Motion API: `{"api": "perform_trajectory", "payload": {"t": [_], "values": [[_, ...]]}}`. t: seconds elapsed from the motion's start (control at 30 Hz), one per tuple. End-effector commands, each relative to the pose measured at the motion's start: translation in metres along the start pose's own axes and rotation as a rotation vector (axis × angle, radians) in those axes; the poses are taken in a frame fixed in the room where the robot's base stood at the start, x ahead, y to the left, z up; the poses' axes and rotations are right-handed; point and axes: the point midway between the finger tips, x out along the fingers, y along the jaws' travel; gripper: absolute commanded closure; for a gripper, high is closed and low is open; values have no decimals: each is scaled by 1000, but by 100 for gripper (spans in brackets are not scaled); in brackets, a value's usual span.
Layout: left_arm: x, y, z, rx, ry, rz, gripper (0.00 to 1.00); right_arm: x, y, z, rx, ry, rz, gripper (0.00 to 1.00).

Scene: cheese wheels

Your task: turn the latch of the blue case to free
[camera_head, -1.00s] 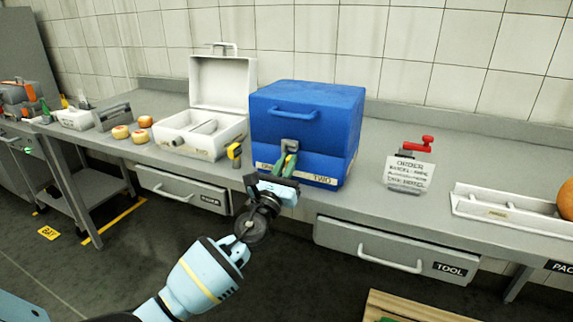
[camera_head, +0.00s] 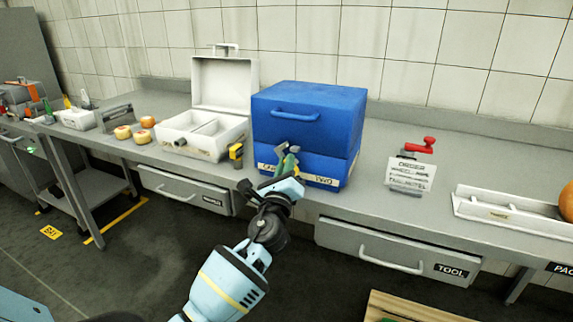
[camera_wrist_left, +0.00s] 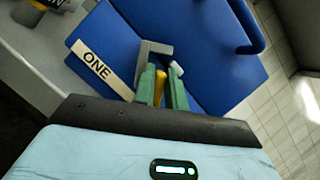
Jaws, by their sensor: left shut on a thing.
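The blue case (camera_head: 310,102) stands shut on the bench, with a handle on its upper front. Its grey latch (camera_head: 283,146) is low on the front, between the label ONE, partly hidden, and the label TWO (camera_head: 322,180). My left gripper (camera_head: 286,162) is at the latch, its green fingers shut on it. In the left wrist view the fingers (camera_wrist_left: 162,86) close around a yellow part of the latch, beneath a grey bracket (camera_wrist_left: 152,50). The latch looks tilted in the head view; whether it is free I cannot tell. My right gripper is not in view.
An open white case (camera_head: 203,138) stands left of the blue case, with a small yellow-black item (camera_head: 236,155) between them. A sign with a red lever (camera_head: 416,150) and a white tray (camera_head: 510,212) are to the right. Drawers (camera_head: 395,252) lie below the bench edge.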

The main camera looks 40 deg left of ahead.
Motion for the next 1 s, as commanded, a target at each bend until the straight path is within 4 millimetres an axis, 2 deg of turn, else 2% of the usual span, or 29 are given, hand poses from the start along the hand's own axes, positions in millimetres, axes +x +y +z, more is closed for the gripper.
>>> {"api": "perform_trajectory", "payload": {"t": [0.6,1.0], "values": [[0,5,0,-542,0,225,100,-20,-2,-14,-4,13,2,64],[-1,8,-3,-797,0,330,100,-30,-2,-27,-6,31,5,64]]}}
